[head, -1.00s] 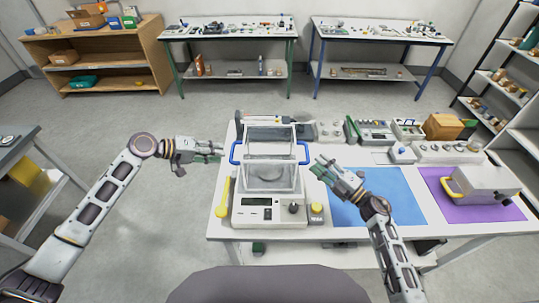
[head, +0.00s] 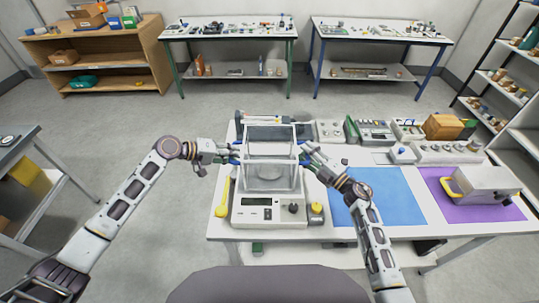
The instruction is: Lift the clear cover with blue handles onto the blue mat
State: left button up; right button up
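The clear cover (head: 269,178) with blue handles sits upright over the pan of the white weighing scale (head: 262,217). My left gripper (head: 237,153) is at the cover's left handle, and my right gripper (head: 305,154) is at its right handle. The fingers hide most of both handles. I cannot tell whether either gripper has closed on its handle. The blue mat (head: 378,197) lies flat and empty to the right of the scale.
A purple mat (head: 468,209) at the right holds a grey box with a yellow handle (head: 485,184). A yellow tool (head: 224,197) lies left of the scale. Several instruments and boxes line the table's back edge, including a brown box (head: 443,127).

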pick_arm(q)
jog(key=shift+c, duration=0.3)
pick_arm(e)
jog(key=shift+c, duration=0.4)
pick_arm(q)
grip_shut()
pick_arm(e)
jog(key=c, duration=0.5)
grip_shut()
pick_arm(q)
jog(key=shift+r, duration=0.3)
pick_arm(e)
jog(key=shift+r, duration=0.25)
